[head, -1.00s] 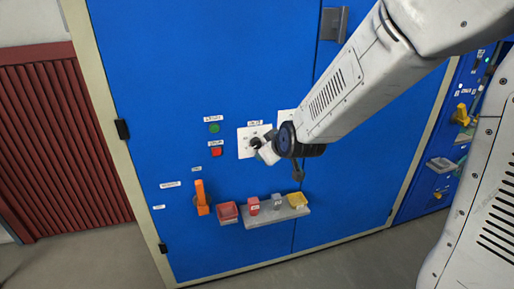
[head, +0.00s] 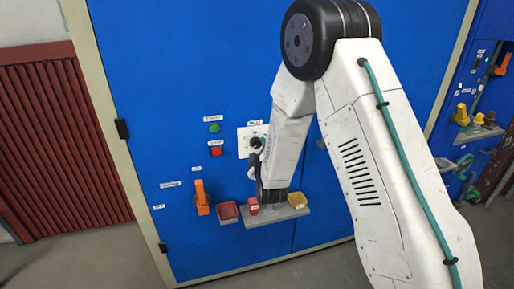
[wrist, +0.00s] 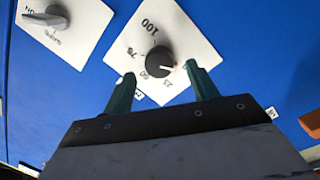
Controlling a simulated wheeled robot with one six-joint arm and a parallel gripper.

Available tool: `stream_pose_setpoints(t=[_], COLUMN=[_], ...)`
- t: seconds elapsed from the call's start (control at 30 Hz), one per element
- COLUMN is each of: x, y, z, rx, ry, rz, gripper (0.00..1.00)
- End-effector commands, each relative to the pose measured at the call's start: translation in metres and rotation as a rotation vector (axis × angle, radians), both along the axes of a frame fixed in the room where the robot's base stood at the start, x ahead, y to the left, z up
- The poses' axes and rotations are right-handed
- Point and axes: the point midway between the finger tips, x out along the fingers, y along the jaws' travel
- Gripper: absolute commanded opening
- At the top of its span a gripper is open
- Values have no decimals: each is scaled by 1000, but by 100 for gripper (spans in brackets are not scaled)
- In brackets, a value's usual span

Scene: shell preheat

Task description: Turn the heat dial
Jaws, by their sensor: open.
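The heat dial, a round black knob (wrist: 160,62) on a white plate (wrist: 185,30) with printed numbers, is in the middle of the wrist view. A small pale-red mark on its edge faces the right finger, past the 25. In the head view the dial (head: 256,143) shows on the blue panel, left of my arm. My gripper (wrist: 160,72) is open, with one green finger on each side of the knob's near edge. I cannot tell whether the fingers touch it. In the head view my gripper (head: 253,168) is just below the dial, partly hidden by my arm.
A second white plate with a grey selector knob (wrist: 48,18) is at the wrist view's upper left. A green button (head: 214,128) and red button (head: 216,151) are left of the dial. An orange lever (head: 202,198) and a grey shelf (head: 285,214) with small items are below.

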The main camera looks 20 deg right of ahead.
Motion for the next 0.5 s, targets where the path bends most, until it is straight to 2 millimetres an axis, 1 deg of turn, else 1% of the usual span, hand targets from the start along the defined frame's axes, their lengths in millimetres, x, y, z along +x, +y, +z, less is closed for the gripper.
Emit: stream_pose_setpoints(t=[0.03,0.1,0.2,0.5], x=[8,16,24,27], y=[-1,-2,-3,-3], z=[0,0,0,0], rx=[0,1,1,1], ry=[1,0,0,2], rz=[-1,0,0,1], gripper=[58,58,58,58])
